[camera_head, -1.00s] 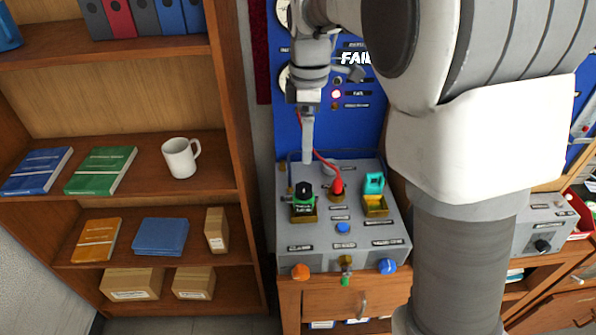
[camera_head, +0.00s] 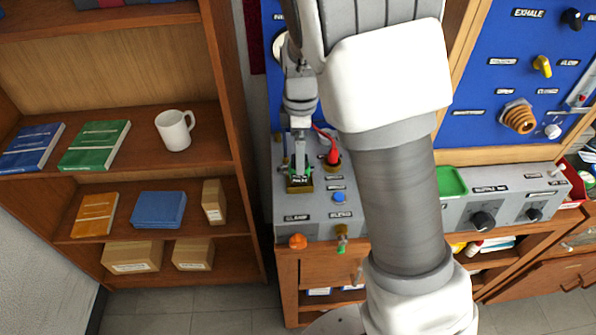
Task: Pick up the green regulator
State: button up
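The green regulator (camera_head: 300,187) sits in a square brass holder on the left part of the grey bench panel (camera_head: 290,222). Only its lower green and black part shows, as my gripper (camera_head: 300,168) is right above it and covers its top. My gripper points down, with its fingers at or around the regulator's top. The fingers are too small and edge-on to tell whether they touch it or how far apart they are.
A red connector (camera_head: 333,157) with a red cable stands close to the right of my gripper. A blue button (camera_head: 338,196) is nearby. My arm hides the panel's middle. A wooden shelf (camera_head: 235,150) stands to the left, with a white mug (camera_head: 174,130).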

aim_at(294, 174)
jog(key=shift+s+a+f, duration=0.1)
jog(key=shift+a+f, duration=0.05)
jog(key=shift+f, duration=1.05)
jog(key=shift+s+a+f, duration=0.1)
jog(key=shift+f, duration=1.05)
grip_shut()
